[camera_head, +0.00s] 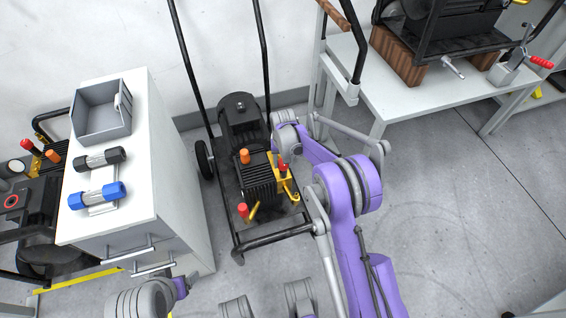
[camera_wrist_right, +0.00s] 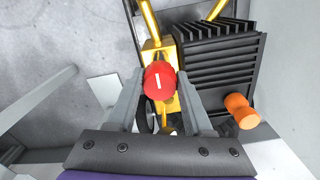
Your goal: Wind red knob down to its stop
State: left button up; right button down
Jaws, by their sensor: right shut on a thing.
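The red knob (camera_wrist_right: 158,82) has a white mark on its top and sits on a gold-coloured fitting (camera_wrist_right: 172,101) beside a black ribbed pump body (camera_wrist_right: 217,62). In the head view the red knob (camera_head: 283,169) shows partly, below my right wrist. My right gripper (camera_wrist_right: 161,90) is shut on the red knob, with a grey finger on each side of it. How far the knob is from its stop cannot be told. My left gripper is not in view; only part of my left arm shows at the bottom left.
An orange cap (camera_wrist_right: 240,111) stands close by the right finger. A white cabinet (camera_head: 140,195) stands left, a workbench (camera_head: 415,101) at upper right. The floor right of my arm is clear.

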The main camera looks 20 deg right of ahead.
dwell(0.4)
jog(key=shift+c, duration=1.5)
grip_release()
jog(key=shift+r, duration=0.1)
notch_tip(320, 180, up, 11)
jog(key=p, duration=0.2)
jog(key=shift+f, duration=0.2)
